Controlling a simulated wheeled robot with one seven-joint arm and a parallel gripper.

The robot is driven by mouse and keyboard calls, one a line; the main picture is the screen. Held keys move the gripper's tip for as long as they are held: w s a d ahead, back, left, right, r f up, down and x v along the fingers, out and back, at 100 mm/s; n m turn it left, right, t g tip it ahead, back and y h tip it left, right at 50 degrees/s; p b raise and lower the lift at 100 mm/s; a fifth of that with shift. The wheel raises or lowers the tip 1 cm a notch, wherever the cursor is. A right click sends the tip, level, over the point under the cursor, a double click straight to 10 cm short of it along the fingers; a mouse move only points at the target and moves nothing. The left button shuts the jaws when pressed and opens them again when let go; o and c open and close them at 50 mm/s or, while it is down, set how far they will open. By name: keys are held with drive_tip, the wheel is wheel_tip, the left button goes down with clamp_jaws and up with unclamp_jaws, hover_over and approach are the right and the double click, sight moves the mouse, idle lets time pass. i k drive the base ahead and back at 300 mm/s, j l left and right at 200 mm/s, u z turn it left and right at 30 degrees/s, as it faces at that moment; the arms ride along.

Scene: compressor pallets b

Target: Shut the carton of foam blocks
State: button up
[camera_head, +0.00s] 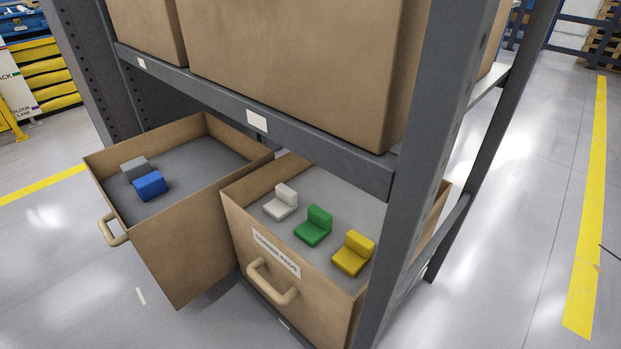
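Two open-topped brown cartons sit side by side at the bottom level of a grey rack. The left carton (185,245) holds a blue block (150,186) and a grey block (135,167), so it appears to be the carton of foam blocks; no label shows on it. It stands pulled out of the rack, farther out than the right carton. A beige handle (113,231) is on its front face, at the left. My gripper is not in view.
The right carton (238,235), labelled "CORNER PADS", holds white (281,202), green (314,226) and yellow (353,253) pads and has its own handle (270,286). A rack post (425,130) stands at its right. Larger boxes (300,70) fill the shelf above. Floor at left is clear.

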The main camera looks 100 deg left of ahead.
sight(181, 235)
drive_tip(key=u, duration=2.55)
drive_tip(key=i+l+u, duration=0.1)
drive_tip(key=u, duration=0.35)
drive_tip(key=l+u, duration=0.15)
drive_tip(key=u, duration=0.35)
drive_tip(key=l+u, duration=0.1)
drive_tip(key=u, duration=0.35)
